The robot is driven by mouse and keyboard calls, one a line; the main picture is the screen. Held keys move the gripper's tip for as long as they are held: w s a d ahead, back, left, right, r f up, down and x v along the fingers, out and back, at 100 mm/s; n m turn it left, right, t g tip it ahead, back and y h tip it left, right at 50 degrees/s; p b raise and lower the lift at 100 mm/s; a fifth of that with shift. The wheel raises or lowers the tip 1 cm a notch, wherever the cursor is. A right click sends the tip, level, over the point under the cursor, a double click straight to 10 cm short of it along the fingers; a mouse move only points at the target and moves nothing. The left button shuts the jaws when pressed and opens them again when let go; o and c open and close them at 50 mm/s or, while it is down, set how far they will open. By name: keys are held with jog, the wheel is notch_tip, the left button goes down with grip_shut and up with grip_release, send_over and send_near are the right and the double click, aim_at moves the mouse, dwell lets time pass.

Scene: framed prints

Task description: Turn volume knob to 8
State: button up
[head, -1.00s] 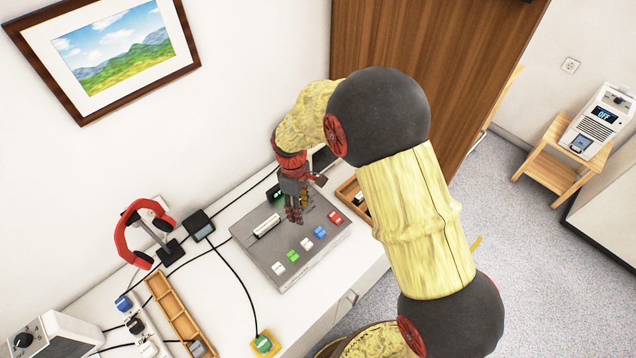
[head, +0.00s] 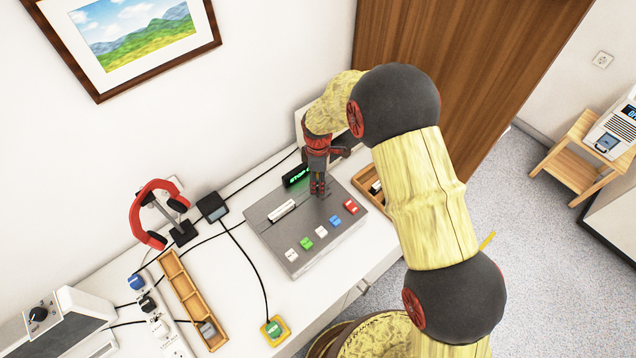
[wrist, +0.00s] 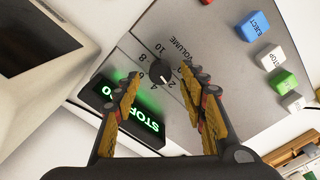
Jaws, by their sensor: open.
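The volume knob (wrist: 160,72) is small, round and dark, on a grey console (wrist: 215,60) in the wrist view. A printed number scale and the word VOLUME surround it. Its white pointer mark is at its lower right, toward the low numbers; the exact value is hard to read. My gripper (wrist: 165,82) is open, its fingertips on either side of the knob in the picture. I cannot tell whether they touch it. In the head view my gripper (head: 318,190) points down over the console's back part (head: 262,225), and the knob is hidden there.
The console has a green-lit display (head: 297,176), a white slot strip (head: 281,211) and several coloured buttons (head: 322,232) along its front. A wooden tray (head: 372,188) stands at its right. Red headphones (head: 150,215), cables and a yellow-based button (head: 273,329) are to the left.

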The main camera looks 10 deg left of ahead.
jog(key=shift+f, duration=0.8)
jog(key=shift+c, duration=1.4)
jog(key=c, duration=0.8)
grip_shut()
